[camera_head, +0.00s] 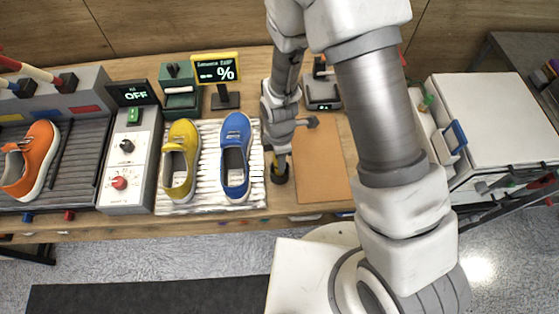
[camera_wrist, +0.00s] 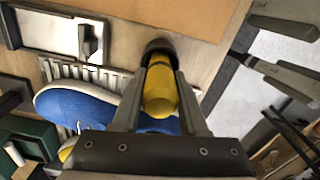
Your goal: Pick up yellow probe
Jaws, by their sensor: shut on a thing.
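The yellow probe (camera_wrist: 159,92) is between the two fingers of my gripper (camera_wrist: 160,80) in the wrist view, and the fingers are shut on it. Its dark round end or holder (camera_wrist: 160,46) is at the table surface; I cannot tell if the probe is clear of it. In the head view my gripper (camera_head: 279,165) points down at the table, just right of the blue shoe, with only a little of the yellow probe (camera_head: 279,168) showing above a dark round base (camera_head: 279,177).
A blue shoe (camera_head: 235,155) and a yellow shoe (camera_head: 181,160) stand on a white ribbed mat (camera_head: 210,202) left of my gripper. An orange shoe (camera_head: 35,160) is farther left. A control box (camera_head: 127,165) stands between. A brown board (camera_head: 320,165) lies to the right, clear.

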